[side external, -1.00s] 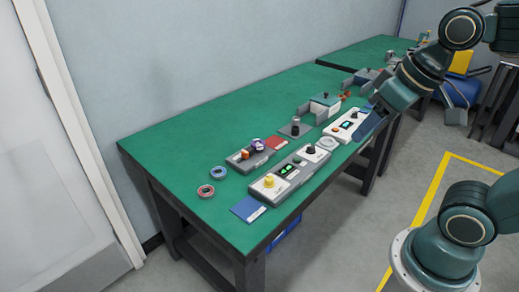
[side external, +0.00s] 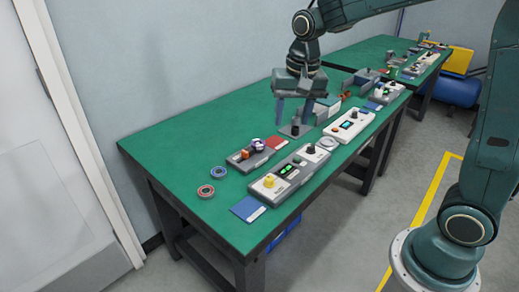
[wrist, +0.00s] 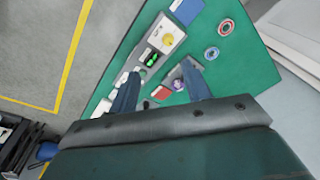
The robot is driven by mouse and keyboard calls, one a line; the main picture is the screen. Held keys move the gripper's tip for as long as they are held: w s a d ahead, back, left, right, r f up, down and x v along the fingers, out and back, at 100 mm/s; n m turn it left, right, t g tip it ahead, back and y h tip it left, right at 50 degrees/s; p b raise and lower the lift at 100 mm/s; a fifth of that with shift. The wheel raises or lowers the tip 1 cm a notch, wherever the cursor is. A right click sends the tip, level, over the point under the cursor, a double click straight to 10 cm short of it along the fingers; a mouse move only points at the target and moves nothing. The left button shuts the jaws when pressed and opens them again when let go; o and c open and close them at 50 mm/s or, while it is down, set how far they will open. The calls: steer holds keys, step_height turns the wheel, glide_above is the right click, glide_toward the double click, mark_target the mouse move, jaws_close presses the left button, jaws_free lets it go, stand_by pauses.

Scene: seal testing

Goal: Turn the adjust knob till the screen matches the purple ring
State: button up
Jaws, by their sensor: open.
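A grey-white device (side external: 290,174) has a dark screen (side external: 290,168) with green marks. It carries a yellow knob (side external: 269,181) at its near end and a black knob (side external: 310,149) at its far end; I cannot read which is labelled adjust. The purple ring (side external: 257,144) sits in a grey tray (side external: 239,160) beside an orange ring. In the wrist view the yellow knob (wrist: 167,38), the screen (wrist: 153,53) and the purple ring (wrist: 178,84) show small. My gripper (side external: 294,115) is open and empty above the table, behind the device; its fingers also show in the wrist view (wrist: 160,70).
A red ring (side external: 205,191) and a blue ring (side external: 218,173) lie on the green table left of the tray. A blue card (side external: 247,208) lies at the front. A second white device (side external: 348,126) and a dark cylinder on a base (side external: 295,128) stand farther back.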

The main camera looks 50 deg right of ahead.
mark_target(269, 178)
steer(key=w+f+m+g, duration=0.2)
steer(key=w+f+m, duration=0.1)
steer(key=w+f, duration=0.5)
steer(key=shift+d+f, duration=0.45)
steer(key=shift+f, duration=0.35)
steer(key=f, duration=1.3)
steer(key=shift+s+d+f, duration=0.15)
steer(key=shift+s+f, duration=0.1)
steer(key=shift+f, duration=0.15)
steer(key=c, duration=1)
